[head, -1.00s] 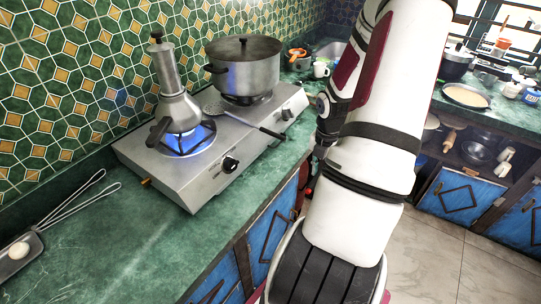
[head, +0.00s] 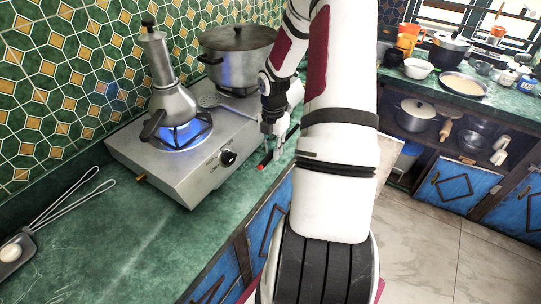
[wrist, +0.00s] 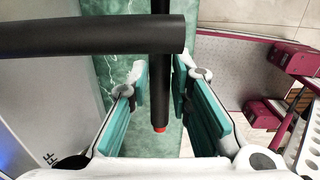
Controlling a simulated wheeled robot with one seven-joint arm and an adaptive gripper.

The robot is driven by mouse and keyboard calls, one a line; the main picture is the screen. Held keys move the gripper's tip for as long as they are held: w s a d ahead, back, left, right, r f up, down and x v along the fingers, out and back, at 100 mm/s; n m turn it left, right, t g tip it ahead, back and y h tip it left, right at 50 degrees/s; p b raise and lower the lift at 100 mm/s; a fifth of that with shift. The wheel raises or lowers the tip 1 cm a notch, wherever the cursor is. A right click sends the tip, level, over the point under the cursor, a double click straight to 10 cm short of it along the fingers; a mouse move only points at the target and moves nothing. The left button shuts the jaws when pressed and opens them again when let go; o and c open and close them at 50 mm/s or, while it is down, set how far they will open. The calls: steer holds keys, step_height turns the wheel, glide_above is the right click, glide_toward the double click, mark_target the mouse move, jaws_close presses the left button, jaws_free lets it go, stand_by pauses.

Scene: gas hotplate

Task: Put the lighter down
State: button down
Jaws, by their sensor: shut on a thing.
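The lighter (wrist: 160,115) is a thin black rod with a red end, seen between my gripper's green finger pads in the wrist view. In the head view the dark and red lighter (head: 264,161) shows small by the stove's front right corner. My gripper (head: 273,148) is shut on it, pointing down over the counter's front strip. In the wrist view my gripper (wrist: 160,75) has its pads on both sides of the rod. Whether the lighter touches the counter (head: 225,205) I cannot tell.
A lit burner bears a metal coffee pot (head: 172,100) on the gas hotplate (head: 190,165); a large pot (head: 238,60) stands behind.

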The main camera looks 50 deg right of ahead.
steer(key=shift+w+f, duration=0.2)
steer(key=shift+f, duration=0.7)
steer(key=shift+w+f, duration=0.2)
steer(key=shift+f, duration=0.7)
steer(key=shift+a+f, duration=0.1)
steer(key=shift+f, duration=0.05)
steer(key=c, duration=1.4)
jaws_free()
steer(key=shift+c, duration=0.2)
